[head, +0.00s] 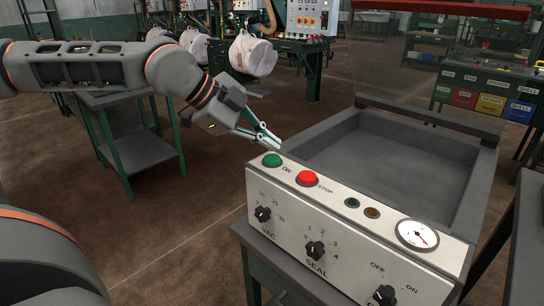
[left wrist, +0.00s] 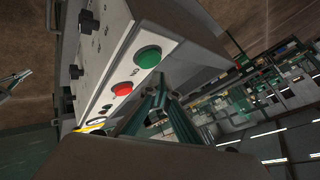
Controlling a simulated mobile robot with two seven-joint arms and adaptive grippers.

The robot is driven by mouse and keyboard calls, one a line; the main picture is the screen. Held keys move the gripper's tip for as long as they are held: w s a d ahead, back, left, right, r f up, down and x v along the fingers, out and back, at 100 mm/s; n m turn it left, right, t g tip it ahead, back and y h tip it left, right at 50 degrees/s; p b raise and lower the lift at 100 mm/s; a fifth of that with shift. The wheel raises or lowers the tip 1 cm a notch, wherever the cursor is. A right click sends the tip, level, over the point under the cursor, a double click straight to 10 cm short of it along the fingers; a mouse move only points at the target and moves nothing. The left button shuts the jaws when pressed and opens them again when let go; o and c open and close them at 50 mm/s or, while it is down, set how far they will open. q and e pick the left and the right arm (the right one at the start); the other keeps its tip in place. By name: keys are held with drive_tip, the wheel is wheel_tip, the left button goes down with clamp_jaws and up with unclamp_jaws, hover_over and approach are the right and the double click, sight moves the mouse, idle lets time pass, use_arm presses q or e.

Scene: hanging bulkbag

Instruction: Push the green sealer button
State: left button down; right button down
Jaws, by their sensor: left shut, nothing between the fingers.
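The green button (head: 272,160) sits on the top left corner of the sealer's pale control panel (head: 345,235), beside the label ON. It also shows in the left wrist view (left wrist: 148,56), uncovered. The red STOP button (head: 307,178) is just right of it. My left gripper (head: 277,143) is shut and empty, its tips close behind and above the green button. In the left wrist view, its fingers (left wrist: 160,97) are near the red and green buttons, and a small gap to the green one shows. What seems to be my right gripper (left wrist: 14,82) is at the left edge there, its jaws unclear.
The sealer has a grey open tray (head: 385,160) behind the panel and a raised clear lid (head: 430,75). Knobs (head: 316,251) and a gauge (head: 417,235) are on the panel. A green-legged table (head: 140,150) stands to the left. White bags (head: 252,54) hang behind.

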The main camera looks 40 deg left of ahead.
sight(269, 158)
use_arm(q)
drive_tip(key=shift+r, duration=2.3)
